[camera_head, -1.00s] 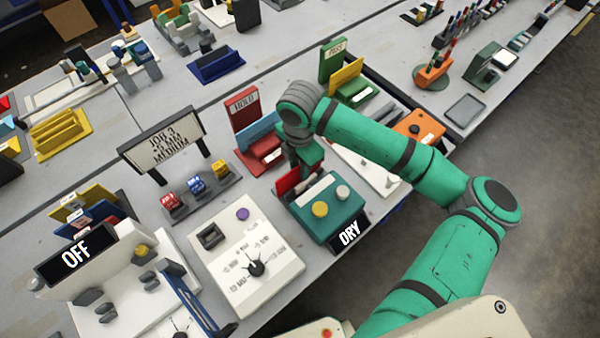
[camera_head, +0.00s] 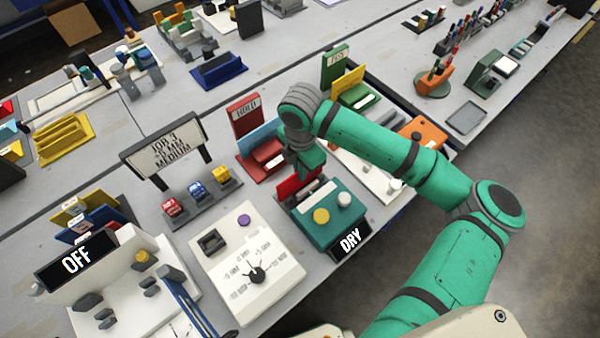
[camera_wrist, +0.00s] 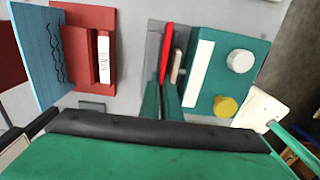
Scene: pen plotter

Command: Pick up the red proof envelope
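The red proof envelope (camera_head: 297,185) stands on edge at the back of the teal DRY unit (camera_head: 326,212), under my gripper (camera_head: 305,168). In the wrist view the red envelope (camera_wrist: 167,54) shows as a thin upright strip in a grey holder (camera_wrist: 153,48). The green fingers of my gripper (camera_wrist: 161,92) are close together at the near end of the envelope, one on each side. I cannot tell whether they touch it. The envelope's lower part is hidden.
The red HOLD rack (camera_head: 262,160) with a blue card stands just left of my gripper. A white dial panel (camera_head: 247,262) lies in front-left, and a sign board (camera_head: 165,148) stands behind it. A green PASS rack (camera_head: 358,95) stands behind my arm.

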